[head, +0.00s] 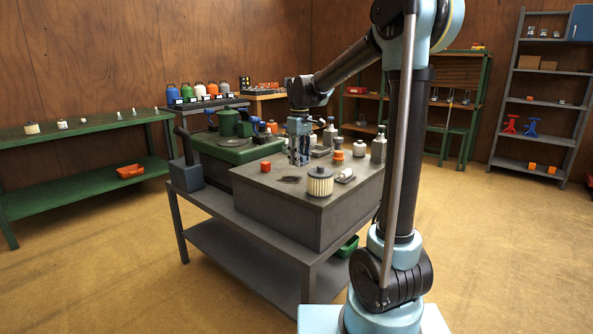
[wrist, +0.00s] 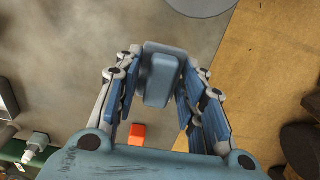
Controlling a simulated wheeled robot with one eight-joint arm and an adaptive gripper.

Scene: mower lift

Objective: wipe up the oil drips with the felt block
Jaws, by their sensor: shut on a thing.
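My gripper (head: 299,158) points down over the grey workbench top (head: 305,204). In the wrist view, my gripper (wrist: 158,72) is shut on a blue-grey block, which I take to be the felt block (wrist: 158,80). In the head view I cannot make the block out between the fingers. A small dark flat patch (head: 290,179) lies on the bench top in front of the gripper; I cannot tell whether it is oil. No clear drips show in the wrist view.
A cream ribbed canister (head: 320,182) stands at the front. Bottles (head: 378,149) and an orange item (head: 338,157) stand to the right.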

